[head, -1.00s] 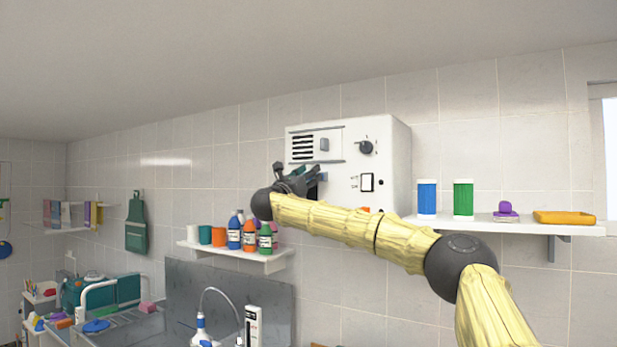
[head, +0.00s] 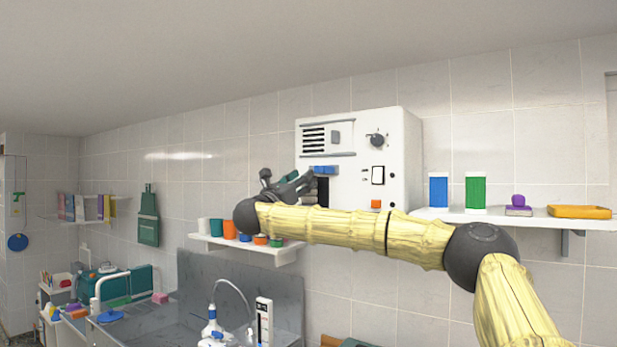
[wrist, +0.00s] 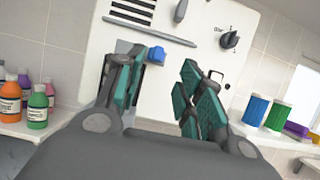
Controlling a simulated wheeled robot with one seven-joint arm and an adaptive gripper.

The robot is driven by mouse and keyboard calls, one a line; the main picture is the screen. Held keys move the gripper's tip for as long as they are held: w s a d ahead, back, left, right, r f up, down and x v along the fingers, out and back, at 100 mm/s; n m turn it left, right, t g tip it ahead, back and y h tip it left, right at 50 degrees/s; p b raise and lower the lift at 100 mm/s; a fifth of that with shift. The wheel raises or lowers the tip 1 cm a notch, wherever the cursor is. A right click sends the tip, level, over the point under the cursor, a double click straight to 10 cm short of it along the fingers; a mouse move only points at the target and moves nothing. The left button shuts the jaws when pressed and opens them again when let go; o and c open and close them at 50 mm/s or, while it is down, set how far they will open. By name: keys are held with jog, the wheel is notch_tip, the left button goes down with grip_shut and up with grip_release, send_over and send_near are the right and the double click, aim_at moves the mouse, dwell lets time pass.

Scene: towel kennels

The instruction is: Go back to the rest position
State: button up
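My gripper (wrist: 158,95) is in front of the white wall box (head: 408,145), at its left side. In the wrist view its two teal-padded fingers stand apart with nothing between them. The white box also shows in the wrist view (wrist: 205,50). On its front are a vent, a grey slider, a dark round knob (head: 376,140), a black-framed switch (head: 378,175) and an orange button (head: 376,203). A blue part (head: 322,169) sits above a dark slot, partly hidden by my gripper in the head view.
A shelf (head: 265,249) with bottles and cups is below left of my gripper. Another shelf (head: 500,218) at right holds a blue canister (head: 438,190), a green canister (head: 475,192) and a yellow tray (head: 580,211). A sink with a tap lies lower left.

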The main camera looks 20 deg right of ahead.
jog(key=shift+s+a+f, duration=0.3)
jog(key=shift+s+a, duration=0.05)
jog(key=shift+a, duration=0.2)
